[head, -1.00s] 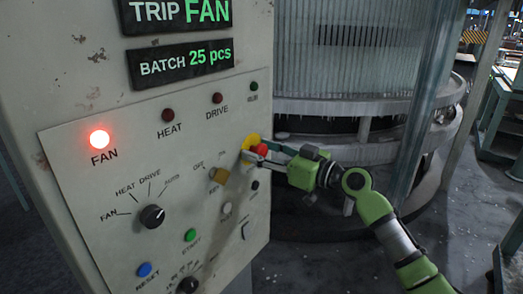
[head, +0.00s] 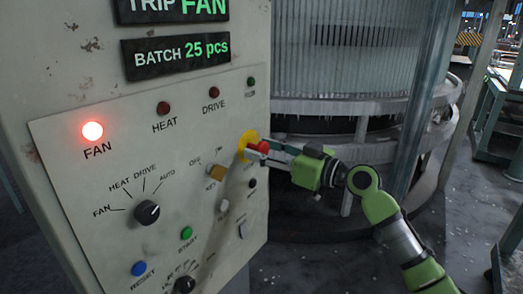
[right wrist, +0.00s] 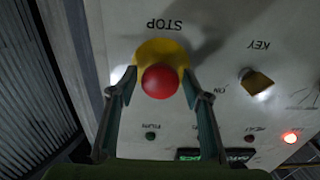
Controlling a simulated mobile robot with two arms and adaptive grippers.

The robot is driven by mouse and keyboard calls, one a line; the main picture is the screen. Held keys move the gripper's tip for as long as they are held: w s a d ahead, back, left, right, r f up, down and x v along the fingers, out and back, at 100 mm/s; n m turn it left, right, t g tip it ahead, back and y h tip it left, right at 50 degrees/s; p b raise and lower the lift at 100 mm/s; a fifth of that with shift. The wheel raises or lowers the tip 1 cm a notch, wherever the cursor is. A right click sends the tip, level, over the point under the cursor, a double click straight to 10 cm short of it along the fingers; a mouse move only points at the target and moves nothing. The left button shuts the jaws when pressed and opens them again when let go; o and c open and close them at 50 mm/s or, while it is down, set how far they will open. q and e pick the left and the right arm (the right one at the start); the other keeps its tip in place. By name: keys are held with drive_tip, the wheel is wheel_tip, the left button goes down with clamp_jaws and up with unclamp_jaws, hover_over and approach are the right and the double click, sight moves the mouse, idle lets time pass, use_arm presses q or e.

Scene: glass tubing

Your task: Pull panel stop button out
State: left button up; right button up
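The panel stop button (head: 262,147) is a red round knob on a yellow round base (head: 246,143), on the right side of the pale control panel. In the right wrist view the red stop button (right wrist: 160,81) lies between my right gripper's two fingers, in front of the yellow base (right wrist: 160,51) under the word STOP. My right gripper (right wrist: 157,82) is open, its fingertips on either side of the button with a narrow gap at each side. In the head view my right gripper (head: 268,153) reaches the button from the right. My left gripper is not in view.
The panel has a lit red FAN lamp (head: 92,131), a yellow key switch (head: 217,172) left of the stop button, a black selector knob (head: 147,212), and green START (head: 186,233) and blue RESET (head: 138,268) buttons. A ribbed round machine (head: 345,75) stands behind my right arm.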

drive_tip(key=shift+s+d+r, duration=0.1)
drive_tip(key=shift+d, duration=0.05)
drive_tip(key=v, duration=1.2)
